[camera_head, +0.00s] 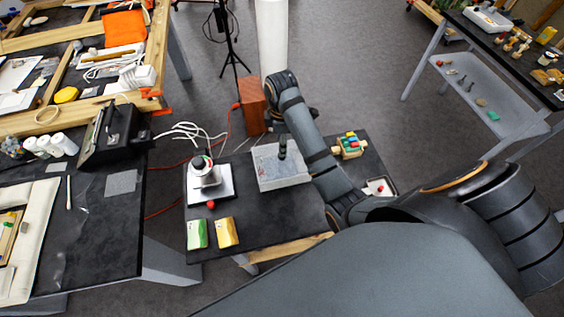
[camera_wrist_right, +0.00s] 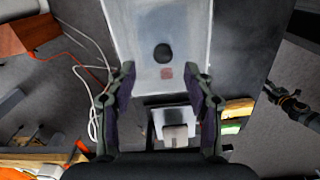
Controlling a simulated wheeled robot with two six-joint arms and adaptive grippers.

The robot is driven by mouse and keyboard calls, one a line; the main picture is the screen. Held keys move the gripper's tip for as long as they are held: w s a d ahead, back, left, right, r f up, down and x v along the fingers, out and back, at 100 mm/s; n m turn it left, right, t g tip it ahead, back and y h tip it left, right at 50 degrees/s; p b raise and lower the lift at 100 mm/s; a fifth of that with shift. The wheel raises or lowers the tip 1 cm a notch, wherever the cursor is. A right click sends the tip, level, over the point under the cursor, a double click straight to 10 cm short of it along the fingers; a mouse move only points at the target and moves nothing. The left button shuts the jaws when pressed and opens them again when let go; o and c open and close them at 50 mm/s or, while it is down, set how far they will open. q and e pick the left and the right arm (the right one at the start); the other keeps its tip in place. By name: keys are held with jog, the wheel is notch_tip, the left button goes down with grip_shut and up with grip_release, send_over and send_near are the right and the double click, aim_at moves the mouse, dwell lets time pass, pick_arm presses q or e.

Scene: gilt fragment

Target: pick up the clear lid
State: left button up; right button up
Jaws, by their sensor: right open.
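The clear lid (camera_head: 275,177) is a pale translucent panel with a dark upright knob (camera_head: 282,148), lying flat at the middle of the black table. In the right wrist view the lid (camera_wrist_right: 190,30) shows its round dark knob (camera_wrist_right: 162,54) and a small reddish patch. My right gripper (camera_wrist_right: 164,72) is open and empty, its fingers spread either side of the knob in that view. The knob appears just beyond the fingertips, with no contact visible. In the head view my right arm passes beside the lid and its fingers are hard to make out. My left gripper is not in view.
A scale (camera_head: 222,193) with a vessel stands left of the lid, with green (camera_head: 197,233) and yellow (camera_head: 228,232) boxes nearby. A block toy (camera_head: 349,145) and a small white tray (camera_head: 386,194) lie right. A wooden block (camera_head: 251,105) stands beyond the table.

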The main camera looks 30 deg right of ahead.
jog(key=shift+w+f, duration=0.3)
jog(key=shift+f, duration=0.7)
jog(key=shift+s+f+b, duration=0.25)
jog(key=shift+f+b, duration=0.3)
jog(key=shift+b, duration=0.3)
jog(key=shift+s+a+f+b, duration=0.1)
jog(key=shift+s+f+b, duration=0.15)
jog(key=shift+f+b, duration=0.5)
jog(key=shift+a+f, duration=0.1)
jog(key=shift+f, duration=0.7)
jog(key=shift+w, duration=0.1)
jog(key=c, duration=0.7)
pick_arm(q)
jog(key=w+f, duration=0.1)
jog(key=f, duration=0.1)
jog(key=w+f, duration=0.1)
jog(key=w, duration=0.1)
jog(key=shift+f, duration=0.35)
pick_arm(e)
grip_shut()
